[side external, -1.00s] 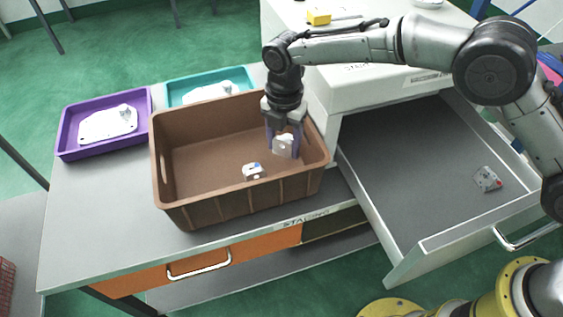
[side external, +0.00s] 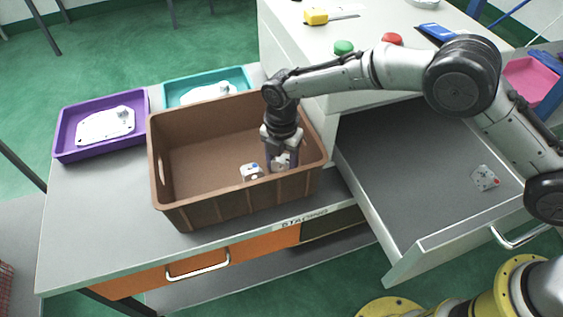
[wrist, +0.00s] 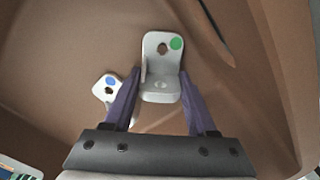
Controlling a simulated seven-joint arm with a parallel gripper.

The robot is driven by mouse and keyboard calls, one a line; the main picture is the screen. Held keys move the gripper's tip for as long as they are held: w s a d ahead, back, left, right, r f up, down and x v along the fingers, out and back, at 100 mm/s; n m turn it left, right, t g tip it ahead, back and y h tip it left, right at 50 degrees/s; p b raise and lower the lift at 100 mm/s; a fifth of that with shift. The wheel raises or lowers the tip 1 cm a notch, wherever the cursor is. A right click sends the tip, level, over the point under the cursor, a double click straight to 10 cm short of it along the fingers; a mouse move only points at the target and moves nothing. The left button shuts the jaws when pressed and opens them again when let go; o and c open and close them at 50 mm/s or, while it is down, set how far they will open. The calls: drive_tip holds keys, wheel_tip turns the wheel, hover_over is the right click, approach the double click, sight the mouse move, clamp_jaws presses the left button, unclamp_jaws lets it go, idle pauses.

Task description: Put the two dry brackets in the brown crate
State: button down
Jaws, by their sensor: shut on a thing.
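The brown crate (side external: 235,210) stands on the grey bench. My gripper (side external: 281,165) reaches down inside its right part. In the wrist view my gripper (wrist: 160,95) is shut on a white bracket with a green dot (wrist: 162,48), held between two purple fingers. I cannot tell whether this bracket touches the crate floor. A white bracket with a blue dot (side external: 252,172) lies in the crate just left of my gripper; it also shows in the wrist view (wrist: 106,90). A bracket with a red dot (side external: 484,178) lies in the open drawer.
The open drawer (side external: 405,215) juts out right of the crate. A purple tray (side external: 70,150) and a teal tray (side external: 175,87), each with a white casting, stand left of and behind the crate. Green (side external: 344,47) and red (side external: 392,39) round items sit on the cabinet top.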

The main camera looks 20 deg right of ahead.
drive_tip(key=shift+c, duration=1)
unclamp_jaws()
wheel_tip(320, 180, up, 12)
drive_tip(key=shift+r, duration=0.1)
